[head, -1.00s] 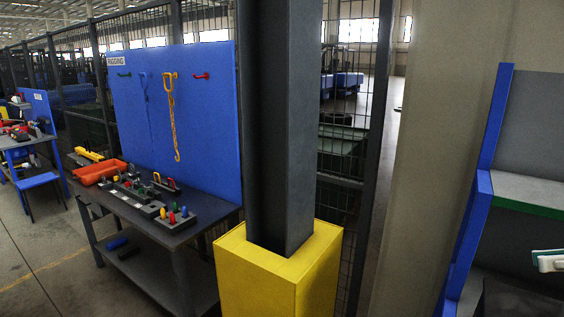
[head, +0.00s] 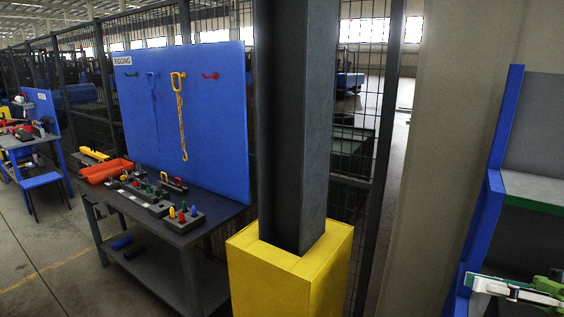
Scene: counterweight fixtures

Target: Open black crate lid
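I cannot make out the black crate or its lid in the head view. My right gripper (head: 490,287) shows at the lower right, in front of the blue-framed shelf unit. It is white and dark, with green parts towards the picture's right edge. The view does not show clearly whether its fingers are apart, and I see nothing held in it. The space behind and below it is dark, so what stands there is hidden. My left gripper is out of view.
A grey column in a yellow guard (head: 290,272) stands in the middle. The shelf unit (head: 485,205) is on the right. A workbench (head: 170,225) with a blue rigging board (head: 215,125) and an orange tray (head: 105,171) is on the left.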

